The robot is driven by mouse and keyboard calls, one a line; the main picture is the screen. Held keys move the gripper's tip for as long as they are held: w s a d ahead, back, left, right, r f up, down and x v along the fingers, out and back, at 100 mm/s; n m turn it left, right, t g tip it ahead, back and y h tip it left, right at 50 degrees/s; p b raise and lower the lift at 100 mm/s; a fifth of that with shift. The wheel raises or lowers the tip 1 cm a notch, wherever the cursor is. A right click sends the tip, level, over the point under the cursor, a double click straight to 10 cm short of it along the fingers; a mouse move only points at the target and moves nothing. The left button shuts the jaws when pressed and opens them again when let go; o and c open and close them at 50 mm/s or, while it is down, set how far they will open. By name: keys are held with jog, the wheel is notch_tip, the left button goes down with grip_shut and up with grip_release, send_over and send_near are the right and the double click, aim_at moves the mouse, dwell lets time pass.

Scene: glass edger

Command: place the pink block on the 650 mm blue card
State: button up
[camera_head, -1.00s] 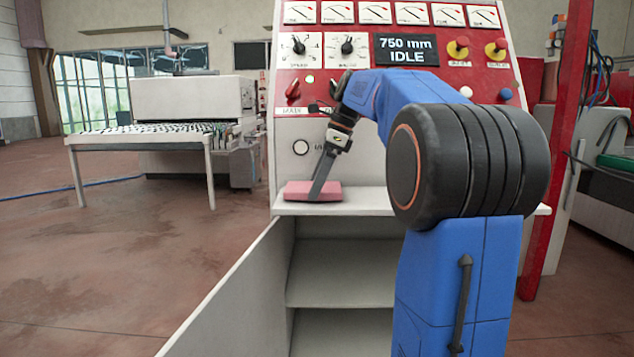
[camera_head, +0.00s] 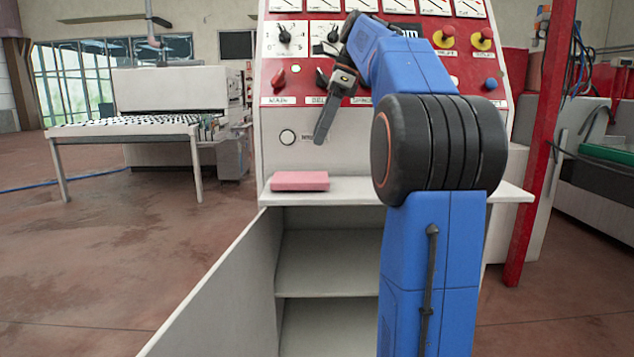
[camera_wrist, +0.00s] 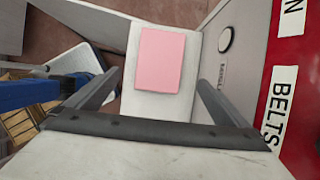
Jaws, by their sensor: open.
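The pink block (camera_head: 300,181) lies flat at the left end of the white shelf (camera_head: 345,190) under the red control panel. In the wrist view the pink block (camera_wrist: 161,60) shows between and beyond my two fingers, with nothing touching it. My gripper (camera_head: 323,132) is open and empty, above the shelf and a little right of the block, in front of the panel's lower face. In the wrist view my gripper (camera_wrist: 158,80) has its fingers wide apart. I see no blue card in either view.
The control panel (camera_head: 300,85) with knobs and switches rises behind the shelf; my arm covers most of its display. Below is an open cabinet (camera_head: 325,262) with its door (camera_head: 220,290) swung out left. A red post (camera_head: 545,130) stands right.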

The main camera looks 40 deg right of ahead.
jog(key=s+a+f+n+h, duration=0.2)
jog(key=s+a+f+n, duration=0.9)
jog(key=a+f, duration=0.25)
jog(key=s+a+f+n+t, duration=0.1)
jog(key=s+a+f+n, duration=0.2)
jog(key=s+f+n, duration=0.4)
jog(key=s+a+f+n+t+h, duration=0.1)
jog(key=s+a+f+n, duration=0.3)
jog(key=s+f, duration=0.5)
notch_tip(320, 180, down, 8)
jog(key=n, duration=0.2)
jog(key=shift+s+a+f+n+h, duration=0.15)
jog(key=shift+s+n+h, duration=0.15)
jog(key=shift+n, duration=0.1)
jog(key=shift+c, duration=0.6)
